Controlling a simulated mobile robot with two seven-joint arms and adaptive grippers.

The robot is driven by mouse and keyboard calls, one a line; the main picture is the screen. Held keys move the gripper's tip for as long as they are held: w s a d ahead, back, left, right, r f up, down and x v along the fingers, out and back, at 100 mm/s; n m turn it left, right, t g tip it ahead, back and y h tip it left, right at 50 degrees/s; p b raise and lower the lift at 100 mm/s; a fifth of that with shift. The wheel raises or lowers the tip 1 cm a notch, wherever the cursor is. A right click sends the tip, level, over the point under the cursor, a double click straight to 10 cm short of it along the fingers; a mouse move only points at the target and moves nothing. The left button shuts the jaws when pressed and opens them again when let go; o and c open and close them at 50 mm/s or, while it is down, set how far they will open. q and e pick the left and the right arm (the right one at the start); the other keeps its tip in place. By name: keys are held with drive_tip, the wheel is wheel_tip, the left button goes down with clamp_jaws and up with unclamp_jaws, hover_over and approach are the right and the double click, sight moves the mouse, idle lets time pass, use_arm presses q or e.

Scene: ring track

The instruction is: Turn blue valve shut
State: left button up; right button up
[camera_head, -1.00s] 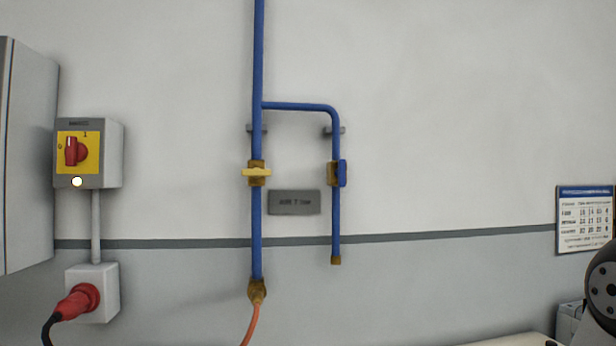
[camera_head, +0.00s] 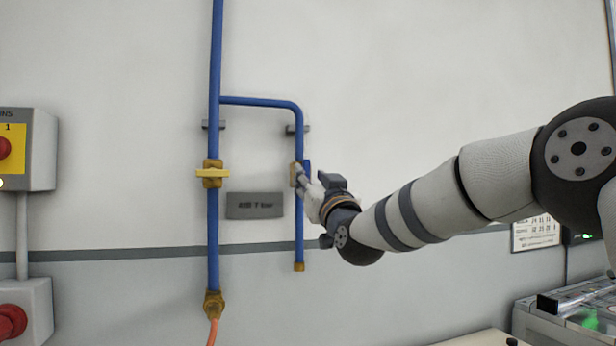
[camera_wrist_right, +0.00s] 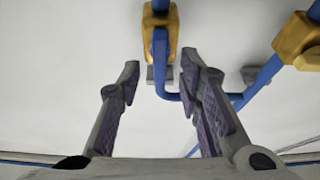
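The blue valve has a brass body with a blue handle and sits on the right-hand branch pipe. In the head view its blue handle (camera_head: 307,166) shows just above my right gripper (camera_head: 304,181), which partly hides it. In the right wrist view the brass body (camera_wrist_right: 160,27) is at the top, and the blue handle (camera_wrist_right: 160,62) runs along the pipe line between the two fingertips. There my right gripper (camera_wrist_right: 160,76) is open, with a gap on each side of the handle. My left gripper is not in view.
A yellow-handled valve (camera_head: 212,173) sits on the main blue pipe (camera_head: 213,240) to the left. A grey plate (camera_head: 254,205) is between the pipes. A switch box (camera_head: 38,150) is at far left. A machine (camera_head: 575,315) stands at lower right.

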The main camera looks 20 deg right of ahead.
drive_tip(key=shift+x, duration=0.9)
clamp_jaws()
drive_tip(key=shift+n, duration=0.4)
drive_tip(key=shift+d+r+n+g+y, duration=0.1)
drive_tip(key=shift+n+g+y, duration=0.95)
drive_tip(key=shift+n, duration=2.55)
drive_tip(key=shift+n+g+y, duration=0.95)
drive_tip(key=shift+n+y, duration=0.2)
drive_tip(key=shift+n, duration=2.45)
drive_tip(key=shift+d+r+n+g+y, duration=0.1)
drive_tip(key=shift+n+g+y, duration=0.95)
drive_tip(key=shift+n, duration=2.55)
